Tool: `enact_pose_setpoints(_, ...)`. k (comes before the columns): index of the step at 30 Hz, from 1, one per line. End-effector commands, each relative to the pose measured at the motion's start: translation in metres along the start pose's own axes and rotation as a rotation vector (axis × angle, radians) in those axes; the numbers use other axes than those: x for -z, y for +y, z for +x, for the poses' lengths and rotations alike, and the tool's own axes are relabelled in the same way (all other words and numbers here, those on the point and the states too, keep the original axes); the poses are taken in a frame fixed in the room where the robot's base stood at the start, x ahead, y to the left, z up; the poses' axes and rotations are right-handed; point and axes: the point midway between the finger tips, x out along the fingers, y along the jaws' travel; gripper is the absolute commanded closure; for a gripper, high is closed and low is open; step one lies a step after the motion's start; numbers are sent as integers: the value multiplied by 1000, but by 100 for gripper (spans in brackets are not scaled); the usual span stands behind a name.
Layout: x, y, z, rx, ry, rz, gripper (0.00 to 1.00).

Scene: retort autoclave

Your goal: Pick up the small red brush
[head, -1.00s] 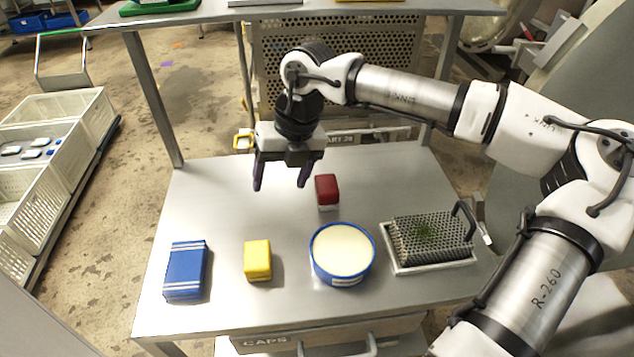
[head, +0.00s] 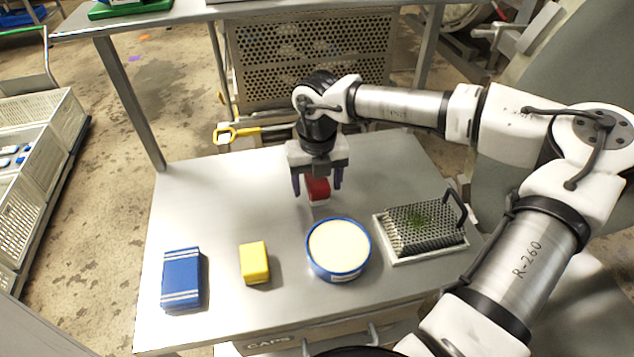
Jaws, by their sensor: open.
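The small red brush (head: 318,191) is a red block with a pale lower edge. It sits on the metal table (head: 215,205), behind the round tub. My gripper (head: 317,190) is open, pointing down, with its two dark fingers to the left and right of the brush in the head view. The gripper body hides the top of the brush. I cannot tell whether the fingers touch it or how far down they reach.
A blue-rimmed tub (head: 339,250) of cream-coloured content stands just in front of the brush. A yellow block (head: 254,263) and a blue striped pack (head: 181,279) lie to the left. A bristly tray with a handle (head: 420,231) is at the right. The table's back left is clear.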

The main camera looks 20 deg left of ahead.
Motion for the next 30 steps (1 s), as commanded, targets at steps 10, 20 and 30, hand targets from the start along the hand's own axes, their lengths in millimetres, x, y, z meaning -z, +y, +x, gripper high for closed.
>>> enact_pose_setpoints(10,0,0,4,0,-1,-1,41)
enact_pose_setpoints(20,0,0,4,0,-1,-1,82)
enact_pose_setpoints(30,0,0,0,1,-2,0,82)
